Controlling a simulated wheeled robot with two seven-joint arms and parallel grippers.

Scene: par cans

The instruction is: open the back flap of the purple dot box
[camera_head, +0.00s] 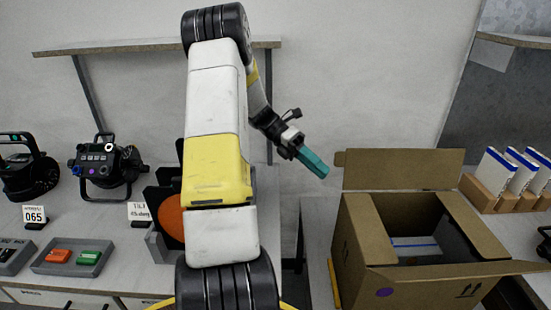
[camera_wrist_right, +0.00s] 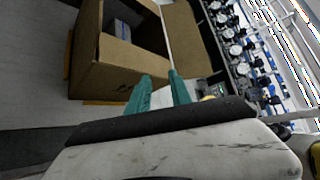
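The purple dot box (camera_head: 362,262) is a brown cardboard box at the right, with a purple dot low on its front. Its back flap (camera_head: 400,168) stands out beyond the back rim, leaning away from the opening. The left and right flaps are spread at the sides, and a front flap (camera_head: 455,270) reaches toward the front right. My right gripper (camera_head: 312,162), with teal fingers, is in the air left of the back flap, apart from it. In the right wrist view its fingers (camera_wrist_right: 160,92) are apart and empty, with the box (camera_wrist_right: 120,65) beyond. My left gripper is out of view.
A white and blue item (camera_head: 415,246) lies inside the box. White and blue cases stand in a wooden rack (camera_head: 485,190) to the right. Lamps (camera_head: 107,165) and a tray with red and green blocks (camera_head: 73,257) are on the left bench. A shelf (camera_head: 120,46) is above.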

